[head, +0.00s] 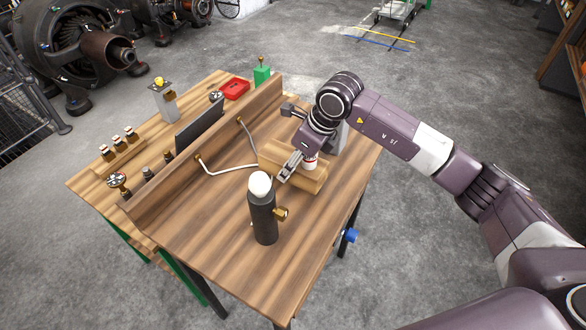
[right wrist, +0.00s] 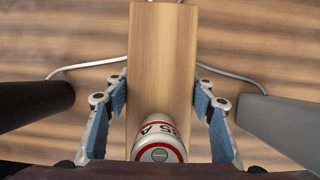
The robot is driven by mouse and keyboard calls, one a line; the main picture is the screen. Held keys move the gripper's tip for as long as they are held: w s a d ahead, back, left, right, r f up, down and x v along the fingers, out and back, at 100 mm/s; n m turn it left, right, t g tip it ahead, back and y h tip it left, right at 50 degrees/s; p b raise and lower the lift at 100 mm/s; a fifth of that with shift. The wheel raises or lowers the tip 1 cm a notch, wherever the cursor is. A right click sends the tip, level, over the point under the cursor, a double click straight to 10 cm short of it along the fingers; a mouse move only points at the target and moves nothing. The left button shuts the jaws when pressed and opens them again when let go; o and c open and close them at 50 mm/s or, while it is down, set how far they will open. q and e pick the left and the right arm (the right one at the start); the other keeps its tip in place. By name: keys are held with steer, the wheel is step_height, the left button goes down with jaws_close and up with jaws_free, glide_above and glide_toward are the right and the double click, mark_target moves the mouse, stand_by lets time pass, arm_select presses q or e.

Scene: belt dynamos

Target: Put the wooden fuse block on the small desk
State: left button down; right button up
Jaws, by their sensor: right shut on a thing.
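The wooden fuse block (head: 316,183) is a pale wooden bar with a white-and-red cylinder on it. It lies across the right part of a striped wooden desk top (head: 190,228); I cannot tell whether it touches the surface. My right gripper (head: 291,166) is on it from above, and its far finger is hidden in the head view. In the right wrist view the block (right wrist: 162,50) runs between the blue-padded fingers of the gripper (right wrist: 162,108), with the cylinder (right wrist: 160,138) nearest the camera. My left gripper is not in view.
A dark bottle-like cylinder with a white top (head: 262,212) stands just in front of the block. A grey upright piece (head: 342,138) stands behind it. Cables (head: 228,170) lie to the left. A raised board (head: 205,147) separates the rear top, which holds small parts and a red tray (head: 235,89).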

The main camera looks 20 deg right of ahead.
step_height(320, 180, down, 2)
steer(key=shift+f, duration=0.35)
steer(key=shift+f, duration=0.1)
steer(key=o, duration=1.8)
steer(key=shift+c, duration=0.2)
